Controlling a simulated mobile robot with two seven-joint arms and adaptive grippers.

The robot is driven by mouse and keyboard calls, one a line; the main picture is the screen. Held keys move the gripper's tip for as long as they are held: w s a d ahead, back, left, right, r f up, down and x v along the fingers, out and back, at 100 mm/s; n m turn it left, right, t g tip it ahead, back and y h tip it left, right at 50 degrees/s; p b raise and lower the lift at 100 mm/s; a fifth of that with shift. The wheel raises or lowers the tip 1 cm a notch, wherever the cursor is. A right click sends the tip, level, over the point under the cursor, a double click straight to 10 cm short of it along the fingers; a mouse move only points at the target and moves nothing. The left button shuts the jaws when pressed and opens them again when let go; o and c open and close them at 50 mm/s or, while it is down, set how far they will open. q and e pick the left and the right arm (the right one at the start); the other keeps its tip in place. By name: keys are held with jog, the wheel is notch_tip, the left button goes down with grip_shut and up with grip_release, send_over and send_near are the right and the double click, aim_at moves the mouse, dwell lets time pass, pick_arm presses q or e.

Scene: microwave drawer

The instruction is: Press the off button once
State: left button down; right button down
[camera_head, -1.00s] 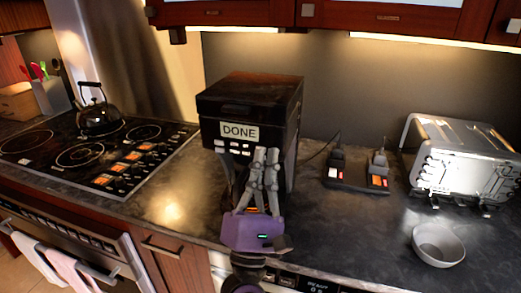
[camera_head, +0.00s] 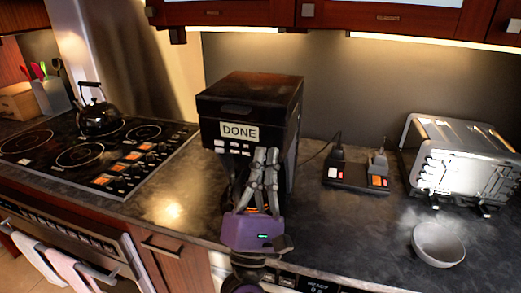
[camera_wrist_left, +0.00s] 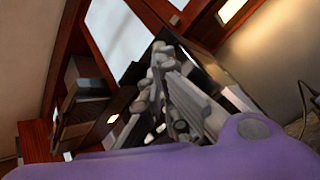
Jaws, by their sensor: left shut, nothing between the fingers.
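A black box-shaped machine (camera_head: 262,98) stands on the counter in the head view, with a pale display (camera_head: 239,132) reading "DONE". A row of small white buttons (camera_head: 233,149) sits below the display. I cannot read which one is the off button. My left gripper (camera_head: 266,152) is shut and empty, with its fingertips up at the right end of the button row. The fingers hide part of the machine's lower front, and I cannot tell whether they touch it. The wrist view shows the shut fingers (camera_wrist_left: 160,62) in front of the dark machine. My right gripper is not in view.
A power strip (camera_head: 357,175) with lit switches lies right of the machine. A toaster (camera_head: 462,160) and a white bowl (camera_head: 438,244) stand further right. The stove (camera_head: 95,155) with a kettle (camera_head: 98,112) is left. Cabinets (camera_head: 390,20) hang above.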

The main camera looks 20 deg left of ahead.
pick_arm(q)
jog(key=shift+w, duration=0.15)
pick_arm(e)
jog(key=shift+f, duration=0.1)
pick_arm(q)
jog(key=shift+w, duration=0.3)
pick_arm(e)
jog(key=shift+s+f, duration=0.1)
pick_arm(q)
jog(key=shift+w, duration=0.3)
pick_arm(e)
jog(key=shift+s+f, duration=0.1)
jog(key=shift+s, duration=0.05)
pick_arm(q)
jog(key=shift+s, duration=0.8)
jog(key=s, duration=0.5)
jog(key=shift+a, duration=0.1)
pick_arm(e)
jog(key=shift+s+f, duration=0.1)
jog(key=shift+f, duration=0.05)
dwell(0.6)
